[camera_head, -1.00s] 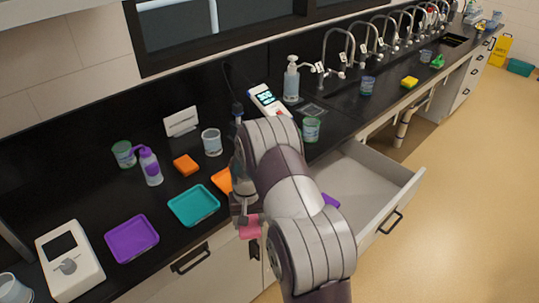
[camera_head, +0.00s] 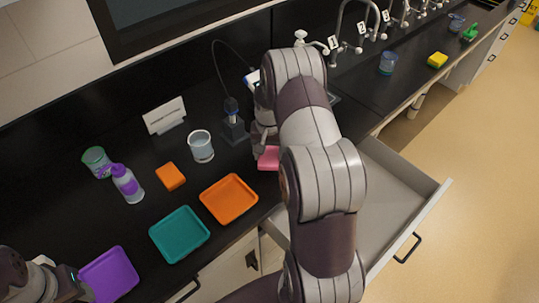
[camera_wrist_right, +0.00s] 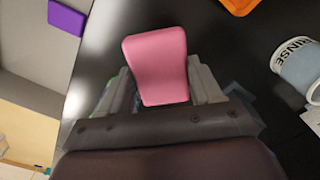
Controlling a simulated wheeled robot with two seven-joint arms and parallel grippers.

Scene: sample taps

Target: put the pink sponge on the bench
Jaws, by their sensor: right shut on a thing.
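The pink sponge (camera_head: 268,158) is held in my right gripper (camera_head: 266,146), over the black bench (camera_head: 150,215) to the right of the orange tray. In the right wrist view the pink sponge (camera_wrist_right: 158,64) sits between the two fingers of my right gripper (camera_wrist_right: 160,90), which are shut on it. Dark bench top shows beneath and around it. I cannot tell whether the sponge touches the bench. My left gripper (camera_head: 62,285) is partly in view at the lower left; its fingers are not clear.
The orange tray (camera_head: 229,180), teal tray (camera_head: 161,249) and purple tray (camera_head: 110,268) lie along the bench front. A clear beaker (camera_head: 201,150), orange sponge (camera_head: 170,177) and purple-capped bottle (camera_head: 127,186) stand behind. An open drawer (camera_head: 385,190) juts out at right. A purple block (camera_wrist_right: 67,18) lies in it.

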